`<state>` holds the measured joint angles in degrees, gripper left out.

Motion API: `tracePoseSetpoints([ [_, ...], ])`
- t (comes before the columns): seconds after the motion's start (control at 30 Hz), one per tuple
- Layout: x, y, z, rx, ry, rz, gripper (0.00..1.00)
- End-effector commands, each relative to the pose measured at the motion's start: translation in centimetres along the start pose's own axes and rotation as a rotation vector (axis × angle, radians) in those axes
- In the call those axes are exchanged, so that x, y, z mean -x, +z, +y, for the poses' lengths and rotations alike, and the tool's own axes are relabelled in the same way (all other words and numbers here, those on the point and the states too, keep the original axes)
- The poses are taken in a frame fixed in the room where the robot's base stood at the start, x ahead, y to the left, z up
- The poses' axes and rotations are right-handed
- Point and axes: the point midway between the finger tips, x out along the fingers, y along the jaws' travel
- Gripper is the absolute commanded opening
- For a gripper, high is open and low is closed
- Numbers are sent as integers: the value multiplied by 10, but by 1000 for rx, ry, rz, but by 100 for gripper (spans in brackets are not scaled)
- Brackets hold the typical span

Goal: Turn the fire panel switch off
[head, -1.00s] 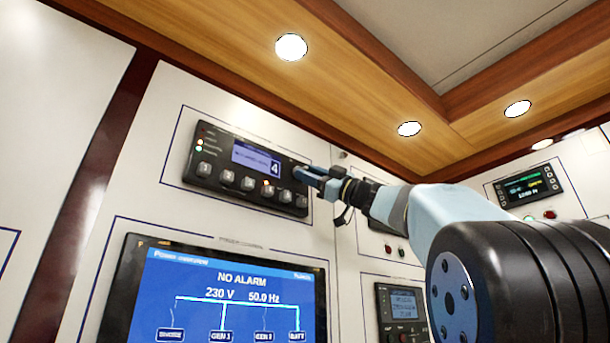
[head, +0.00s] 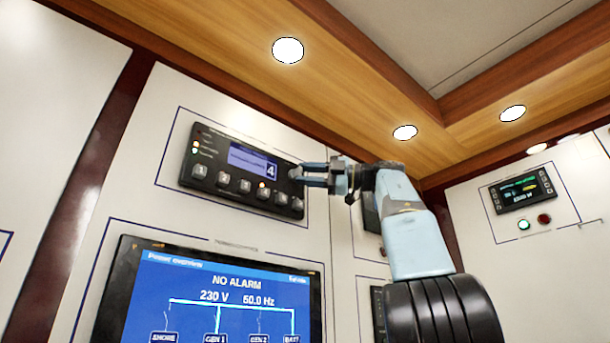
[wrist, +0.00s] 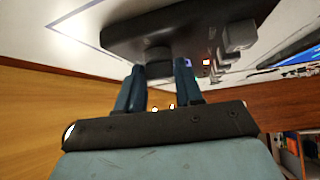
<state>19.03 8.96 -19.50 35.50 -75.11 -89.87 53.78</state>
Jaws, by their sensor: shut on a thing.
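A black panel (head: 216,170) with a small blue display showing "4", lit indicators and a row of square grey buttons is on the white wall. My gripper (head: 303,174) is at the panel's right end, coming in from the right. In the wrist view the panel (wrist: 190,22) is at the top, and a dark round knob (wrist: 158,66) stands out from it between my blue fingertips (wrist: 159,78). My gripper is shut on this knob. The knob's markings and position are hidden. I cannot read a fire label on the panel.
A large blue screen (head: 222,300) reading "NO ALARM" is below the panel. A wooden ceiling trim (head: 230,40) runs above. On the right wall are a small display (head: 520,192), a green lamp (head: 523,225) and a red lamp (head: 544,219). White wall left of the panel is clear.

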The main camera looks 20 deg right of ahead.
Motion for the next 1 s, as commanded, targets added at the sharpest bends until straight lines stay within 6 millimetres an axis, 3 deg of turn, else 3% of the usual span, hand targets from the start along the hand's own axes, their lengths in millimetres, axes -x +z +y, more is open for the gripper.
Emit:
tracePoseSetpoints([
  [0.77,-1,-2,-1,45,-54,8,8],
  [0.8,-1,-2,-1,45,-55,8,40],
  [1.0,0,-2,0,44,-51,6,59],
])
